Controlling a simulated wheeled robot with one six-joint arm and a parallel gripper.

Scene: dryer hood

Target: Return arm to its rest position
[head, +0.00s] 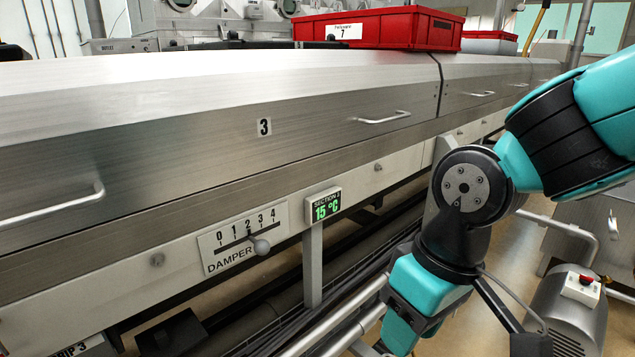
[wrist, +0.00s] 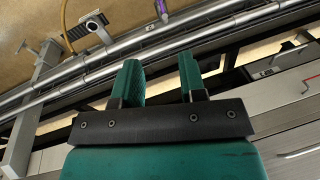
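My gripper (wrist: 160,82) shows in the wrist view with its two teal fingers apart and nothing between them. It hangs below the side of the dryer hood, over the rails and the floor. In the head view my teal and black arm comes in from the right and bends downward, and the fingertips are not visible there. The steel dryer hood (head: 200,115) with label 3 is closed. The damper scale (head: 243,237) runs from 0 to 4, and its round knob (head: 261,246) sits near 2. My arm is apart from the knob, to its right.
A green display (head: 326,206) reads 15 °C on a post. A red crate (head: 380,28) stands on top of the hood. Hood handles (head: 383,118) stick out along the front. A grey motor (head: 568,310) stands at lower right, near my arm. Pipes (head: 335,318) run low along the hood.

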